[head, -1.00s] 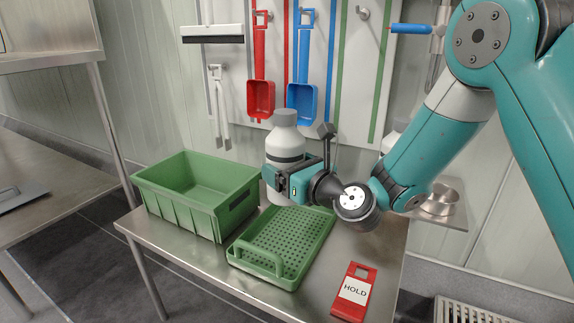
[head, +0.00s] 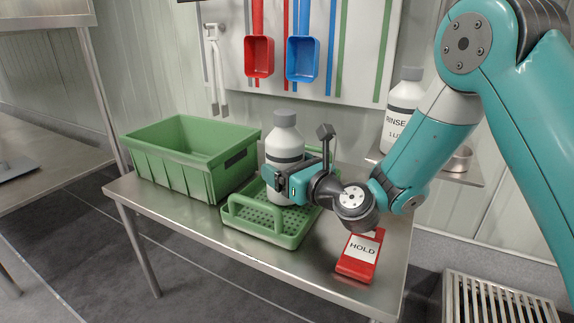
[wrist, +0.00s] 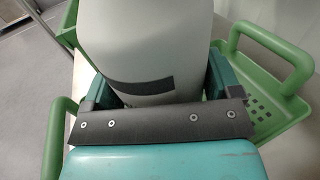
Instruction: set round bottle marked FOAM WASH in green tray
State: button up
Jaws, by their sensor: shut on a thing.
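A round white bottle with a grey cap (head: 285,140) is upright at the green tray. Its marking is not readable in these views. My gripper (head: 285,183) is shut on the bottle's body. The wrist view shows the bottle (wrist: 150,45) between the jaws (wrist: 160,100). The green tray (head: 262,237) is shallow, with a perforated floor and raised handles, and lies on the steel table. The bottle is over the tray's floor; its base is hidden behind my gripper and the tray rim, so I cannot tell whether it touches the floor.
A deeper green crate (head: 180,170) stands left of the tray. A red HOLD tag (head: 360,256) lies at the table's right front. A RINSE bottle (head: 403,105) stands on a side shelf (head: 440,172). Red (head: 259,56) and blue (head: 302,58) scoops hang behind.

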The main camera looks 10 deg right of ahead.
jog(key=shift+r, duration=0.2)
jog(key=shift+f, duration=0.4)
jog(key=shift+f+b, duration=0.25)
jog(key=shift+b, duration=0.1)
